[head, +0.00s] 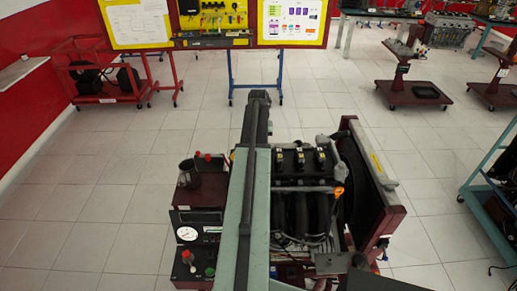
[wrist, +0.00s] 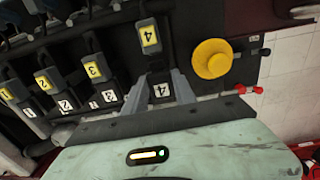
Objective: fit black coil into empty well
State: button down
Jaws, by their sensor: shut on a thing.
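My gripper (wrist: 163,76) is shut on a black coil (wrist: 148,38), which carries a yellow 4 label in the wrist view. A white 4 label (wrist: 161,90) shows between the grey fingers. The held coil stands at the end of the row of similar black coils, looking set a little off their line. The well under it is hidden, and I cannot tell whether the coil is above it or in it. In the head view my arm covers the gripper and the held coil.
Coils marked 1, 2 and 3 (wrist: 92,70) stand left of the gripper. A round yellow cap (wrist: 212,58) is close on its right, with a red-tipped part (wrist: 250,89) beyond. In the head view a dark red panel (head: 373,190) bounds the engine's right. Tiled floor lies around.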

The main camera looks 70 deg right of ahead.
jog(key=shift+f, duration=0.15)
jog(key=shift+f+b, duration=0.6)
jog(key=shift+b, duration=0.1)
jog(key=c, duration=0.6)
grip_release()
jog(key=shift+r, duration=0.2)
jog(key=shift+r+p, duration=1.4)
jog(key=shift+p, duration=0.15)
jog(key=shift+r+p, duration=2.45)
jog(key=shift+p, duration=0.05)
